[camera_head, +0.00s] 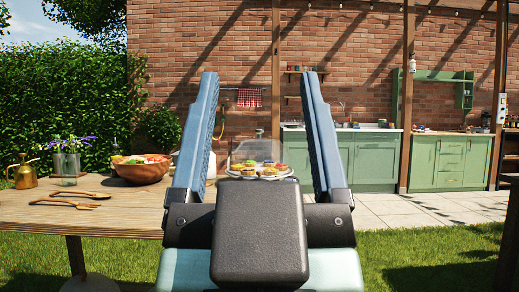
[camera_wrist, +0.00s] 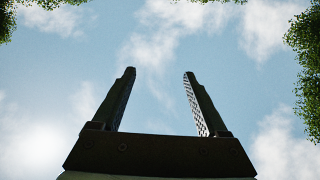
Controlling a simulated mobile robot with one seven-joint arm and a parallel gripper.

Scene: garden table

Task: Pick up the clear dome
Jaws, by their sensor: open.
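The clear dome (camera_head: 258,150) is a faint see-through cover with a small knob on top, in the middle of the head view. It appears to stand over a white plate (camera_head: 284,175) of small colourful pastries (camera_head: 268,166). My gripper (camera_head: 260,76) is in front of it, nearer the camera, with its two blue fingers pointing up and spread wide apart. The dome shows between the fingers but is not held. The gripper's dark body hides the lower front of the plate. In the wrist view my gripper (camera_wrist: 158,73) is open and empty against the sky.
The wooden table (camera_head: 130,215) carries a bowl of food (camera_head: 142,172), wooden utensils (camera_head: 72,200), a flower vase (camera_head: 67,165) and a brass can (camera_head: 25,174) on the left. Green cabinets (camera_head: 375,160) stand far behind. Open lawn lies to the right.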

